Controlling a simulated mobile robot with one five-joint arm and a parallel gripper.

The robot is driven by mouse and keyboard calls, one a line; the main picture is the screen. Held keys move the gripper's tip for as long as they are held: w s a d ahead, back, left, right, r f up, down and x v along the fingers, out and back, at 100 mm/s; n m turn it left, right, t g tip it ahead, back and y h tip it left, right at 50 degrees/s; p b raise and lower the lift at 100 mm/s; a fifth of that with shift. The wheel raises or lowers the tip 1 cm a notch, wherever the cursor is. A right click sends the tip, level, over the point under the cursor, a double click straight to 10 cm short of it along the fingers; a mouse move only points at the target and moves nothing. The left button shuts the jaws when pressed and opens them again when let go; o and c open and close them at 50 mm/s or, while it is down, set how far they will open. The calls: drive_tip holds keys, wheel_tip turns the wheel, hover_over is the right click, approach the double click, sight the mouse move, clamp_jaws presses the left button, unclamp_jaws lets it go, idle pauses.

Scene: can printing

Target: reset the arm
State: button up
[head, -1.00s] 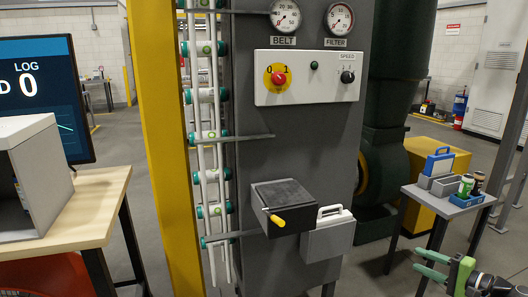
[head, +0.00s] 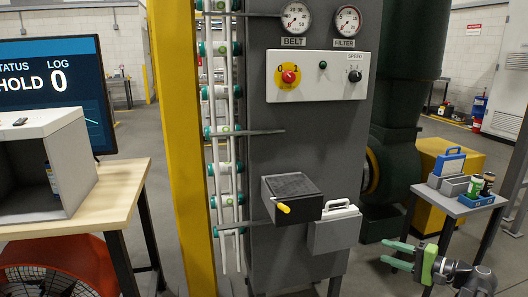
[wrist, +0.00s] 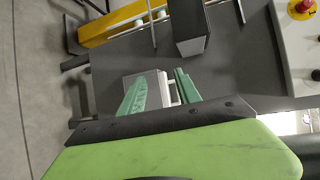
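My gripper (head: 398,255) has green fingers and shows at the lower right of the head view, on a green and black arm. Its two fingers are apart with nothing between them. In the wrist view my gripper (wrist: 160,92) also shows open, its fingers pointing toward the grey machine panel. A grey box with a white handle (head: 334,232) hangs on the panel's lower part, to the left of the gripper in the head view. In the wrist view this box (wrist: 147,80) appears beyond the fingers, apparently not touched.
The grey machine panel (head: 262,150) carries a control plate (head: 315,88) and a dark box with a yellow handle (head: 290,192). A small table (head: 457,205) with bins, bottles and a blue-handled case stands right. A wooden bench (head: 112,205) stands left.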

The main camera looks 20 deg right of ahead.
drive_tip(key=w+a+f+n+g+y, duration=0.15)
drive_tip(key=w+a, duration=0.25)
drive_tip(key=a, duration=0.5)
drive_tip(key=w+a+f+n+g+y, duration=0.1)
drive_tip(key=w+a+f+n+g, duration=0.15)
drive_tip(key=w+a, duration=0.45)
drive_tip(key=w+a+f+n+g+y, duration=0.1)
drive_tip(key=w+a+n+g+y, duration=0.15)
drive_tip(key=a, duration=0.85)
drive_tip(key=s+a+f+n+g+h, duration=0.35)
drive_tip(key=a+f, duration=0.35)
drive_tip(key=a, duration=0.4)
drive_tip(key=s+a+f+n+g+h, duration=0.25)
drive_tip(key=a+f+g+h, duration=0.35)
drive_tip(key=a, duration=0.6)
drive_tip(key=d+r+n+t+h+p, duration=0.1)
drive_tip(key=d+t+h+p, duration=0.15)
drive_tip(key=d, duration=0.55)
wheel_tip(320, 180, up, 17)
drive_tip(key=p, duration=1.7)
drive_tip(key=shift+w+g, duration=0.2)
drive_tip(key=shift+g, duration=0.25)
